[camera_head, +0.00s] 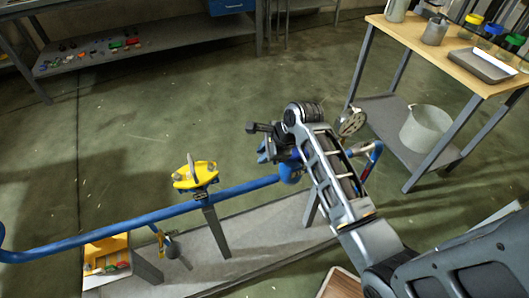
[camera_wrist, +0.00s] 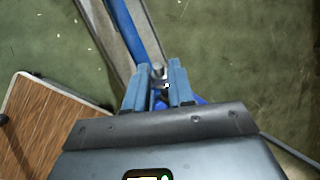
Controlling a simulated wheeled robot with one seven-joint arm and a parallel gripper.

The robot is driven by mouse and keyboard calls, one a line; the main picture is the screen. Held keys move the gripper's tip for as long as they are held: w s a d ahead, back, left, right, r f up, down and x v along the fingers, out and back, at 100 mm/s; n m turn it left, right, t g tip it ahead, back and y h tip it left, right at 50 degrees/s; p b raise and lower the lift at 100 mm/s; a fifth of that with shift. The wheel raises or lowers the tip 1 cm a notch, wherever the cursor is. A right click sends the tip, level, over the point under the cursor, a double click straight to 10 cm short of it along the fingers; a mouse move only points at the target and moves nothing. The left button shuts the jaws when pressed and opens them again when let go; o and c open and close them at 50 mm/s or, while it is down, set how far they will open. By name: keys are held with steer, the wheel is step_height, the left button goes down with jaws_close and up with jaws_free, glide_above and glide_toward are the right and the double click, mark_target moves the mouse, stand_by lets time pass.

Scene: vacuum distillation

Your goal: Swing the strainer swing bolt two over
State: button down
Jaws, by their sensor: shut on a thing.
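My gripper (camera_wrist: 158,82) shows in the wrist view with its two blue fingers closed around a small grey metal bolt (camera_wrist: 157,70), which I take to be the strainer swing bolt. The bolt's rounded end shows between the fingertips, above a blue body. In the head view my gripper (camera_head: 267,153) is beside the blue strainer body (camera_head: 291,172) on the pipe, partly covered by my arm. A round metal cover with holes (camera_head: 352,121) stands tilted just right of my arm. The other swing bolts cannot be made out.
A blue pipe (camera_head: 120,233) runs left from the strainer, with a yellow valve part (camera_head: 195,175) on it, over a grey plinth (camera_head: 205,250). A wooden-topped bench (camera_head: 430,45) with a bucket (camera_head: 428,128) stands right. A wooden board (camera_wrist: 45,130) lies left in the wrist view.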

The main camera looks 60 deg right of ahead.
steer(key=shift+a+p, duration=0.15)
steer(key=shift+p, duration=0.25)
steer(key=shift+w+a+g+h+p, duration=0.1)
steer(key=shift+g+h+p, duration=0.2)
steer(key=shift+p, duration=0.1)
steer(key=shift+w+a+f+n+g+h+p, duration=0.15)
steer(key=shift+a+f+n+g+h+p, duration=0.1)
steer(key=shift+f+g+h, duration=0.45)
steer(key=shift+w+a+f+n+g+h+p, duration=0.1)
steer(key=shift+w+a+f+n+g+h, duration=0.2)
steer(key=shift+h, duration=0.75)
steer(key=shift+a+f+n+g+h+p, duration=0.1)
steer(key=shift+f+n+g+h+p, duration=0.1)
steer(key=shift+f+g+h, duration=0.55)
steer(key=shift+r, duration=0.1)
steer(key=c, duration=1.2)
jaws_free()
